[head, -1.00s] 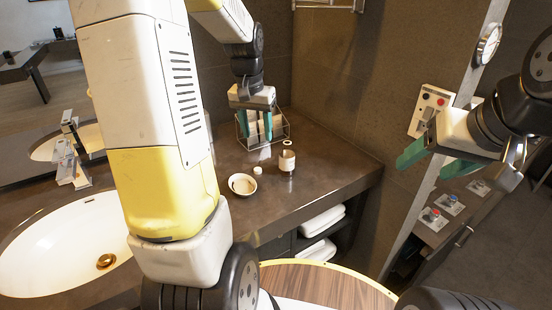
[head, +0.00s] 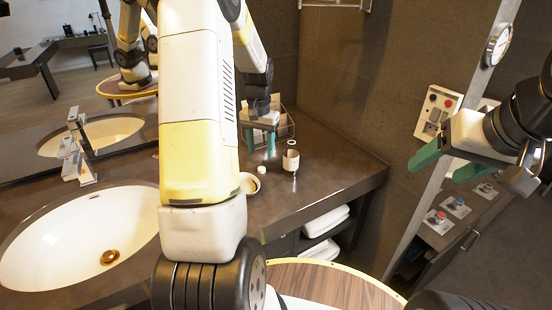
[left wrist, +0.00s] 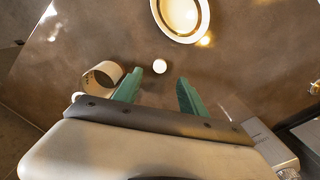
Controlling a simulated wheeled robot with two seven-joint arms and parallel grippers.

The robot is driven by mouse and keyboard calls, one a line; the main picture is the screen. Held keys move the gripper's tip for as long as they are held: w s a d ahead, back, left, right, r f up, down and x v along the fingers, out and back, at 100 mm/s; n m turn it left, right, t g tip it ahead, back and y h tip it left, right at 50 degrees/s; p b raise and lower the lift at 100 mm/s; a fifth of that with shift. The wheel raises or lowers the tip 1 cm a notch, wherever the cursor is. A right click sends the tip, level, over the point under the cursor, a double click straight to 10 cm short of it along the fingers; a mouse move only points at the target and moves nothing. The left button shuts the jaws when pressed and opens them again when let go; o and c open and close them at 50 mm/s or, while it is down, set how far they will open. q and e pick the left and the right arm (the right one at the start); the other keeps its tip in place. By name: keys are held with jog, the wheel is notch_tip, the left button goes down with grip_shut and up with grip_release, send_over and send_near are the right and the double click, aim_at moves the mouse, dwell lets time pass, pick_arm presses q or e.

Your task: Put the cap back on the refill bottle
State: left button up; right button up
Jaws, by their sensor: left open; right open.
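The cap is a small white disc (head: 261,170) lying on the counter, and it also shows in the left wrist view (left wrist: 160,66). My right gripper (head: 446,165) is open and empty at the far right.
A small bowl (head: 249,186) sits in front of the cap, partly hidden by my left arm. A wire rack (head: 288,125) stands behind my left gripper. The sink (head: 70,240) is at the left. Counter right of the bottle is clear.

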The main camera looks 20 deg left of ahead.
aim_at(262, 168)
pick_arm(q)
jog(key=shift+f, duration=0.6)
jog(key=shift+f, duration=2.6)
jog(key=shift+c, duration=0.2)
grip_shut()
